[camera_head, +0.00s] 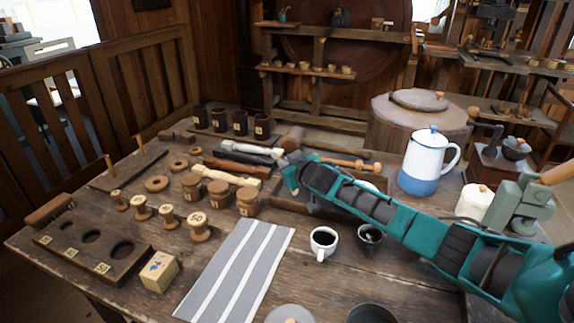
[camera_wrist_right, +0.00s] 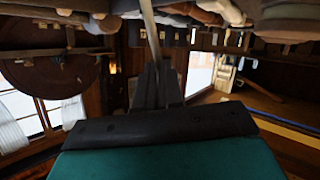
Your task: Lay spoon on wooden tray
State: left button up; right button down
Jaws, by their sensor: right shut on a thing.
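My right gripper (camera_head: 291,176) is over the left part of the wooden tray (camera_head: 292,207), a dark shallow box. The right arm covers much of the tray. In the right wrist view the gripper's dark fingers (camera_wrist_right: 157,85) are shut on a thin, shiny grey strip, which looks like the handle of the spoon (camera_wrist_right: 151,28). The spoon's bowl is not visible there, and I cannot make out the spoon in the head view. Whether it touches the tray cannot be told. My left gripper is not in view.
A white cup of dark liquid (camera_head: 323,241) and a dark cup (camera_head: 369,236) stand in front of the tray. A striped cloth (camera_head: 240,268) lies left of them. Wooden jars (camera_head: 247,203), spools (camera_head: 199,227) and a blue-white pot (camera_head: 427,162) stand around.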

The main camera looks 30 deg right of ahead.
jog(key=c, duration=1.3)
grip_release()
jog(key=shift+f, duration=0.1)
jog(key=shift+p+v, duration=1.1)
jog(key=shift+v, duration=4.95)
